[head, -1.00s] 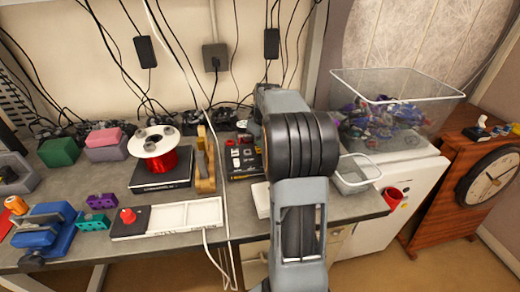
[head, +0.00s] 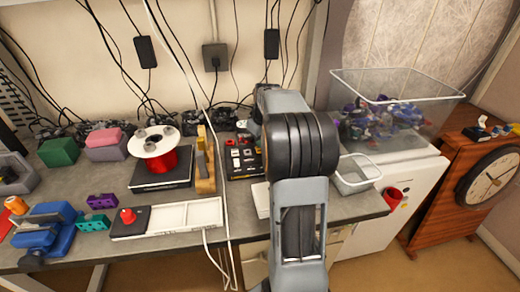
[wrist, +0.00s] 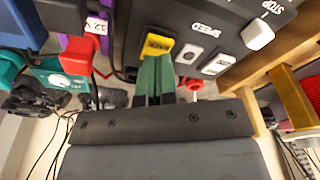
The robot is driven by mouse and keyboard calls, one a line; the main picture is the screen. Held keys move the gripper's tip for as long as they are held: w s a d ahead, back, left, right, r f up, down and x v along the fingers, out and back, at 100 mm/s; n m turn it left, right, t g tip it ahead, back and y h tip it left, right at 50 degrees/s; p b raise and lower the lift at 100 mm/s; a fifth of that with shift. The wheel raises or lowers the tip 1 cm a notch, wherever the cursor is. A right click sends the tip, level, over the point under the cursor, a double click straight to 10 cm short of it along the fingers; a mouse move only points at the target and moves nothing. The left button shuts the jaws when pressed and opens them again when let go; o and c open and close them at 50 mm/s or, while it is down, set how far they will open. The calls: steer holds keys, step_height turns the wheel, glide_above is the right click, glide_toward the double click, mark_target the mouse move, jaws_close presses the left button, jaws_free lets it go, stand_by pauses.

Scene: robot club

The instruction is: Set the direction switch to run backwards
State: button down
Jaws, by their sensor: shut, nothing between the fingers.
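The black control panel (head: 238,170) lies on the bench, partly behind my arm in the head view. In the wrist view its dark face (wrist: 205,12) fills the top, with white labels reading SPEED and STOP, a white knob (wrist: 258,35) and a yellow piece (wrist: 158,44). I cannot tell which control is the direction switch or how it is set. My gripper (wrist: 153,62) is shut and empty, its green fingers pointing at the panel just below the yellow piece. Whether they touch it is unclear. In the head view my arm hides the gripper.
A red connector (wrist: 76,56) beside a 12 V label and a red round-ended part (wrist: 194,85) are near the fingers in the wrist view. A yellow-brown upright frame (head: 205,160) and a red wire spool (head: 160,158) stand left of the panel.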

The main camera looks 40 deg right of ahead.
steer(key=shift+f+b, duration=0.75)
steer(key=shift+f, duration=0.45)
stand_by(0.8)
steer(key=shift+r, duration=0.15)
step_height(320, 180, up, 7)
steer(key=p, duration=0.6)
stand_by(0.7)
